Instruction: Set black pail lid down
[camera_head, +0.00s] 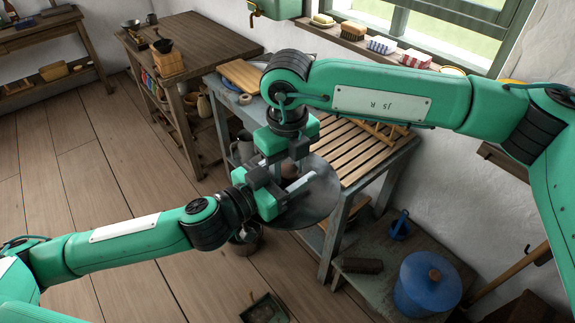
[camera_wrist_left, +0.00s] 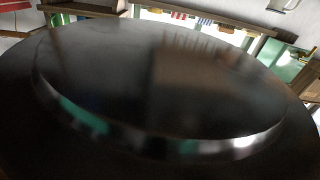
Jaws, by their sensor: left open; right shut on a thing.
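The black pail lid (camera_head: 318,195) is a round, dark, shiny disc in the middle of the head view, in the air beside the slatted bench. In the left wrist view the lid (camera_wrist_left: 150,80) fills most of the picture, with its raised rim. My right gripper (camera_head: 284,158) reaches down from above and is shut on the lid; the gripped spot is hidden. My left gripper (camera_head: 284,184) is open, close in front of the lid; whether it touches the lid I cannot tell. A dark pail (camera_head: 244,240) stands on the floor below, partly hidden by my left arm.
The slatted bench (camera_head: 365,150) stands behind the lid, with a wooden board (camera_head: 240,75) at its left end. A blue lidded pot (camera_head: 428,285) stands low at the right. A dark tray (camera_head: 264,309) lies on the floor. The floor at left is clear.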

